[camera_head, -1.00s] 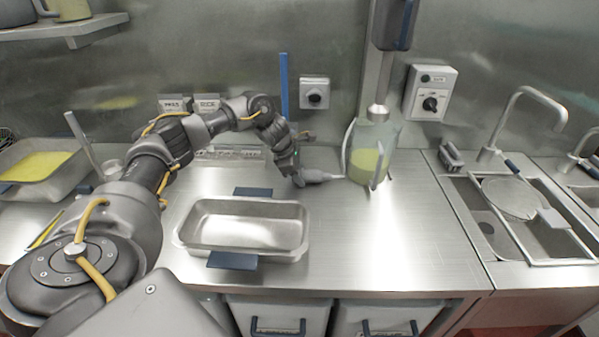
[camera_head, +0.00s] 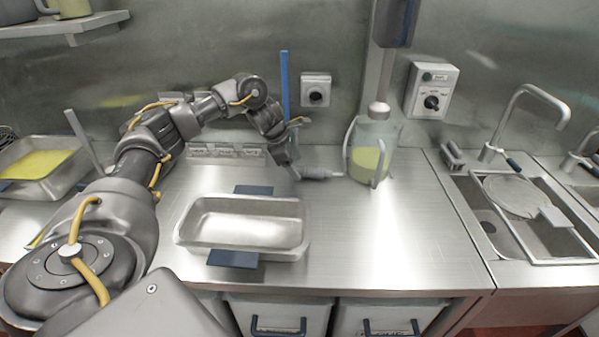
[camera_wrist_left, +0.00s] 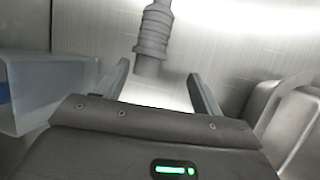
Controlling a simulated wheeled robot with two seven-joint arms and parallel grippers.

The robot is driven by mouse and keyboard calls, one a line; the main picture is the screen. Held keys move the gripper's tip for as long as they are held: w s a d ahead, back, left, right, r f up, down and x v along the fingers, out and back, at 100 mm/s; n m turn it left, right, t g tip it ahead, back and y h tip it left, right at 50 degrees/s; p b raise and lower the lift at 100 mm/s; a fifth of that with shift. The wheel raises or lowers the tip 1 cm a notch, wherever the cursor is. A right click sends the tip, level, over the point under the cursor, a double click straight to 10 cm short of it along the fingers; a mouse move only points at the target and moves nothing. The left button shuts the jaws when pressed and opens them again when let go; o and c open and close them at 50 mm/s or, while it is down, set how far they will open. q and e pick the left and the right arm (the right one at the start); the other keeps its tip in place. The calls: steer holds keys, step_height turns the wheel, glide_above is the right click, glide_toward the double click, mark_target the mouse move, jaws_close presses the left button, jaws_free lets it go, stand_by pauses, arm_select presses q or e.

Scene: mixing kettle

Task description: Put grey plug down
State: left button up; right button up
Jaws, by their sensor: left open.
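The grey plug (camera_head: 316,173) lies on the steel counter, just left of the clear mixing kettle (camera_head: 362,163), which holds yellow-green liquid. In the left wrist view the plug (camera_wrist_left: 153,40) is a ribbed grey cylinder, with its near end at the mouth of the jaws. My left gripper (camera_head: 291,168) is at the left end of the plug. Its two fingers (camera_wrist_left: 158,75) are spread with a clear gap on both sides of the plug, so it is open and not holding it. My right gripper is not in view.
A steel tray (camera_head: 190,236) with dark handles stands in front of my left gripper; a tray wall (camera_wrist_left: 288,105) shows at the right in the wrist view. The counter front right is clear.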

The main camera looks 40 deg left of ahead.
arm_select(q)
steer(key=v, duration=0.7)
steer(key=shift+r, duration=0.3)
steer(key=shift+s, duration=0.1)
